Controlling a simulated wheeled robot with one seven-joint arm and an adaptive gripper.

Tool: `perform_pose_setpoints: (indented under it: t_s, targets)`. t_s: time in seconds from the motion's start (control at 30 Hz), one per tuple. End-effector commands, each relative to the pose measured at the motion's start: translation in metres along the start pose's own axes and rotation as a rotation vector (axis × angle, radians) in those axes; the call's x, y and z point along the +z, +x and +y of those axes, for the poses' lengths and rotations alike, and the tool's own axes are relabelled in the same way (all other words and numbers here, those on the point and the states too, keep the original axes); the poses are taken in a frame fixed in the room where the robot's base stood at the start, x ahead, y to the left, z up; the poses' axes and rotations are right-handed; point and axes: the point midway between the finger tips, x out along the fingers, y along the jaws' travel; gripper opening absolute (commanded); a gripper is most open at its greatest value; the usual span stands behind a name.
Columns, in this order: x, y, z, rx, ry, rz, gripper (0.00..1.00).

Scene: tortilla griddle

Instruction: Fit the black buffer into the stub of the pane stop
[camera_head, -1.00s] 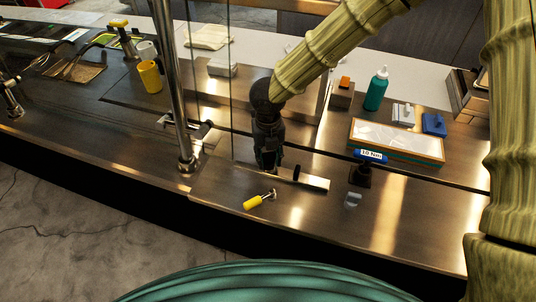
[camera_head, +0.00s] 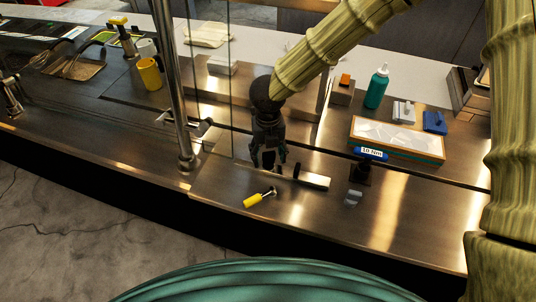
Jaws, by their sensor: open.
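My gripper (camera_head: 268,164) points down over the steel counter, left of a short pale metal bar (camera_head: 315,181). Its fingers are apart and I see nothing held between them. A small upright black piece (camera_head: 296,171) stands at the left end of the bar, just right of my gripper and apart from it; it looks like the black buffer. A metal fitting (camera_head: 200,129) beside the glass and its post may be the pane stop; I cannot make out its stub.
A yellow-handled tool (camera_head: 257,198) lies in front of my gripper. The steel post (camera_head: 184,120) and glass stand at left. The counter's front right is mostly clear.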

Motion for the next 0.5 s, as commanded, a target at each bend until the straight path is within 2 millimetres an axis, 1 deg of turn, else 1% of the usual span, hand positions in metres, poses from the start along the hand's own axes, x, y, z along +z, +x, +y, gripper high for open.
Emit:
perform_pose_setpoints:
  t_s: [0.17, 0.4, 0.5]
  targets:
    - [0.001, -0.026, 0.000, 0.002, 0.002, -0.003, 0.60]
    - [0.001, -0.070, 0.000, 0.001, 0.001, -0.003, 0.60]
    - [0.001, -0.086, 0.000, 0.001, 0.001, -0.001, 0.60]
